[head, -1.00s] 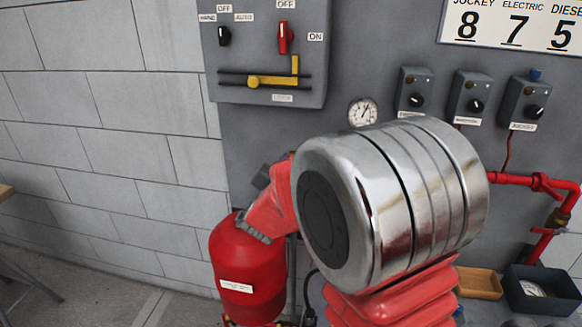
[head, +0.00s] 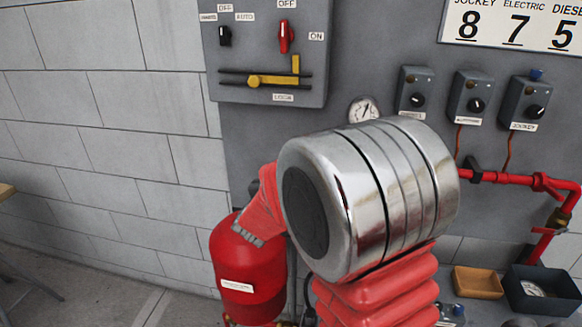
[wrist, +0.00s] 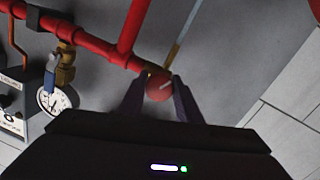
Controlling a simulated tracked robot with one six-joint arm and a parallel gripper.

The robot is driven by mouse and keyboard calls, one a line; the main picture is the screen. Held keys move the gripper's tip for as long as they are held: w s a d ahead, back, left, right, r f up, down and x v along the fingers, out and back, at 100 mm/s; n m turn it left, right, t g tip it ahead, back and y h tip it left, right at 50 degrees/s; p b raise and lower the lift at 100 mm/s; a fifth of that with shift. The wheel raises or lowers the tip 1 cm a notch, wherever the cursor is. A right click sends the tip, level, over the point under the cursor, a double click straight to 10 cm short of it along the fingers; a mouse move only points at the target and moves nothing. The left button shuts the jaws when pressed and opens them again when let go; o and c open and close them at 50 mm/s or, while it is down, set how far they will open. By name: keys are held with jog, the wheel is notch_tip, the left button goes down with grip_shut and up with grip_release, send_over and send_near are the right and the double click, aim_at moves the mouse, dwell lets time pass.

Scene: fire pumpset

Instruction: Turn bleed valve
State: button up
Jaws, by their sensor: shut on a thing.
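A round red knob (wrist: 159,88), which looks like the bleed valve's handle, sits at the red pipe beside a small brass-coloured piece in the wrist view. My gripper (wrist: 160,92) has its two dark fingers on either side of this knob and is shut on it. A pale mark shows on the knob's face. In the head view my gripper and the knob are hidden behind my own silver and red arm.
A red pipe (wrist: 95,45) runs across the wrist view, with a brass valve (wrist: 65,70) and a pressure gauge (wrist: 53,101) to the left. The head view shows a switch panel (head: 265,55), a red tank (head: 247,270), a wooden tray (head: 477,282) and a dark bin (head: 541,292).

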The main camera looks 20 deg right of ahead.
jog(key=shift+f+n, duration=0.25)
jog(key=shift+n, duration=0.15)
jog(key=o, duration=0.8)
jog(key=shift+o, duration=1.3)
jog(key=shift+r, duration=0.2)
jog(key=v, duration=1.3)
jog(key=shift+s+a, duration=0.3)
